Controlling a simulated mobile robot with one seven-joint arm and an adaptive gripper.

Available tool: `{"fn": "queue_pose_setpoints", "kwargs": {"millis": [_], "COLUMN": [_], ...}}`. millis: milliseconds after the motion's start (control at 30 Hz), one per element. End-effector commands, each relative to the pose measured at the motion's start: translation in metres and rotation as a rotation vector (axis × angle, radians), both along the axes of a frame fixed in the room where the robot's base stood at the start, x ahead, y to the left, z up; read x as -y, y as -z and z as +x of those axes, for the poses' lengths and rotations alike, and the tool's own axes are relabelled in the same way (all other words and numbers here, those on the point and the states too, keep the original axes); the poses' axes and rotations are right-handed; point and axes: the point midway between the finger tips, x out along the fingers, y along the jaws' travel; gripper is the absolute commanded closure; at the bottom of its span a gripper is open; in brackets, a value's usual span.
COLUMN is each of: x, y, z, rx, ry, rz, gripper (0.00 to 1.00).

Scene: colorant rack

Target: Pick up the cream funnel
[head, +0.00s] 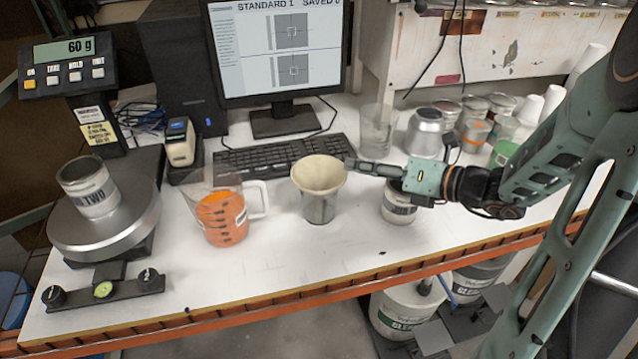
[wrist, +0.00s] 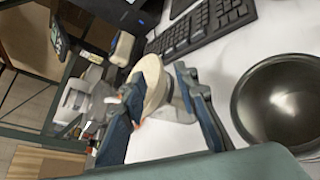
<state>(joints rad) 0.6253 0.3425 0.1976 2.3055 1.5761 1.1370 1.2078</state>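The cream funnel (head: 320,172) sits upright in the mouth of a grey metal cup (head: 318,209) near the middle of the table. My gripper (head: 353,165) reaches in from the right, its fingertips at the funnel's right rim. In the wrist view the funnel (wrist: 152,78) shows between and beyond the fingertips of my gripper (wrist: 160,78). The fingers are spread apart, and the left fingertip overlaps the funnel's edge in the picture. Whether either finger touches the funnel cannot be told. The funnel's lower part is hidden inside the cup.
An orange-stained measuring jug (head: 222,218) stands left of the funnel. The keyboard (head: 283,156) lies behind. A scale (head: 105,222) bearing a can is at far left. The front table strip is clear.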

Motion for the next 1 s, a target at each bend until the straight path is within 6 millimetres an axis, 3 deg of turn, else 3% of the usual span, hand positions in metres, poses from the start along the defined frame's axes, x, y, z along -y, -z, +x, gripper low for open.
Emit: {"fn": "queue_pose_setpoints", "kwargs": {"millis": [300,633,900,1000], "x": [-0.036,-0.041,-0.041,-0.041], "y": [0.013,0.015,0.015,0.015], "z": [0.021,0.025,0.025,0.025], "rx": [0.000,0.001,0.001,0.001], "ry": [-0.003,-0.001,-0.001,-0.001], "rz": [0.000,-0.002,-0.002,-0.002], "gripper": [0.72,0.72,1.00,1.00]}}
